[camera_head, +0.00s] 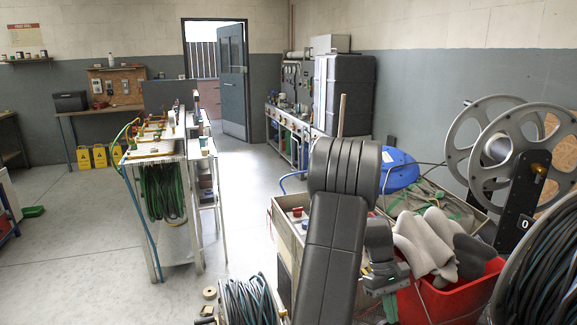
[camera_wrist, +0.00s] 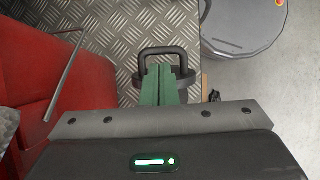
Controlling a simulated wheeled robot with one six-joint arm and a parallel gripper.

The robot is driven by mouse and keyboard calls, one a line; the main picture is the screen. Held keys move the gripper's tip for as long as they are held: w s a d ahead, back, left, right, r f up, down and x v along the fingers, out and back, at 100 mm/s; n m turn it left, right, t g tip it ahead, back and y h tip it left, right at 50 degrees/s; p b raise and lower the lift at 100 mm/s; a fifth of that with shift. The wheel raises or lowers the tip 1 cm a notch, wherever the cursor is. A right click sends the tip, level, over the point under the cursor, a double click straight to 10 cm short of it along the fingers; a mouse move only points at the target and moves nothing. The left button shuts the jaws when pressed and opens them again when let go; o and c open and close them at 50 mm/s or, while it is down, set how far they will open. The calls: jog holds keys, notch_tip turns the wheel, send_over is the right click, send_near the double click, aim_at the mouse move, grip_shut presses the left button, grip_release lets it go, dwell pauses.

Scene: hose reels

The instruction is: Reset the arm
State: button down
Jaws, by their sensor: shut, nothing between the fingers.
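My gripper (camera_wrist: 166,72) shows two green fingers pressed together in the wrist view, with nothing between them. It points down over a diamond-plate metal surface (camera_wrist: 115,25). A black looped handle (camera_wrist: 168,51) shows just beyond the fingertips, and I cannot tell whether they touch it. In the head view my dark grey arm is bent, with its wrist hanging low at the centre right, beside a red bin (camera_head: 440,300).
The red bin holds grey-white cloth (camera_head: 425,243) close to my wrist. A large metal hose reel (camera_head: 497,150) stands at the right. A coiled dark hose (camera_head: 250,302) lies in front, left of my arm. A workbench with green hose (camera_head: 160,190) stands left. Open floor (camera_head: 80,240) lies further left.

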jog(key=f, duration=0.3)
jog(key=shift+s+d+f, duration=0.15)
jog(key=shift+s+f, duration=0.15)
jog(key=shift+f, duration=0.1)
jog(key=shift+r, duration=0.1)
